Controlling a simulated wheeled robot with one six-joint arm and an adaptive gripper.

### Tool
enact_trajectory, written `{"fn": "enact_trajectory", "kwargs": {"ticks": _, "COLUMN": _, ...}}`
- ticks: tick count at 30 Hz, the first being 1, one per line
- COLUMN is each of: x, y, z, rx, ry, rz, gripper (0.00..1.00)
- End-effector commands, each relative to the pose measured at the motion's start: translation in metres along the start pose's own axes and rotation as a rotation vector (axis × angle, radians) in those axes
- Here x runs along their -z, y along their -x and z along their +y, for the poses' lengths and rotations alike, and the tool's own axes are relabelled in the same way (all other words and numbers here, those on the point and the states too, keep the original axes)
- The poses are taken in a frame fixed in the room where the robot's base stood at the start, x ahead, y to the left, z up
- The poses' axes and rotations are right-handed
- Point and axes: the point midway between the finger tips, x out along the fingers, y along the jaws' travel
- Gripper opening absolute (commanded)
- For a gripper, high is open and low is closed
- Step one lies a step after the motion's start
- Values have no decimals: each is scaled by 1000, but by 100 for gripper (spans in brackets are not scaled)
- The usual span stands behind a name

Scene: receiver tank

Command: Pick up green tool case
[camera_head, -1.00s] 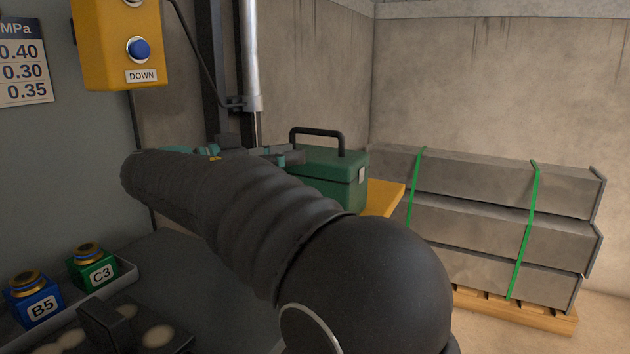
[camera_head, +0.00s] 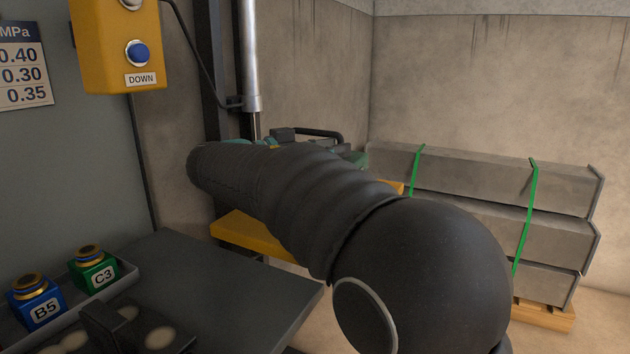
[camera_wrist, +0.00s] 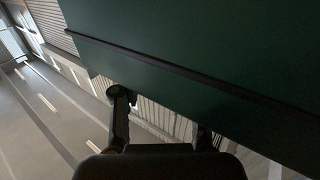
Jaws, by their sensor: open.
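The green tool case (camera_head: 357,159) stands on the yellow platform behind my arm in the head view. Only a strip of its top and its dark handle (camera_head: 325,133) show; my arm hides the rest. In the wrist view the green case (camera_wrist: 215,45) fills the upper right, very close, with a dark seam running across it. My gripper (camera_wrist: 163,118) is open, its two dark fingers low in the wrist view, beside and partly under the case's edge. I cannot tell whether they touch it. In the head view the gripper is mostly hidden beyond my arm.
The yellow platform (camera_head: 247,234) supports the case. A dark bench (camera_head: 235,285) with a blue B5 block (camera_head: 38,303) and a green C3 block (camera_head: 94,269) is at left. A yellow button box (camera_head: 117,45) hangs above. Strapped grey beams (camera_head: 480,180) are stacked at right.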

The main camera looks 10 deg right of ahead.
Motion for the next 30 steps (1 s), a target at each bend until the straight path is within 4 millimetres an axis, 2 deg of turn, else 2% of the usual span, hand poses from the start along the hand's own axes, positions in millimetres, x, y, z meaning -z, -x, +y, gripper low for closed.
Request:
{"fn": "enact_trajectory", "kwargs": {"ticks": 3, "x": 0, "y": 0, "z": 0, "rx": 0, "ry": 0, "rz": 0, "gripper": 41}}
{"fn": "enact_trajectory", "kwargs": {"ticks": 8, "x": 0, "y": 0, "z": 0, "rx": 0, "ry": 0, "rz": 0, "gripper": 1}}
{"fn": "enact_trajectory", "kwargs": {"ticks": 23, "x": 4, "y": 0, "z": 1, "rx": -1, "ry": -6, "rz": 3, "gripper": 0}}
{"fn": "enact_trajectory", "kwargs": {"ticks": 30, "x": 20, "y": -2, "z": 2, "rx": -4, "ry": -8, "rz": 3, "gripper": 0}}
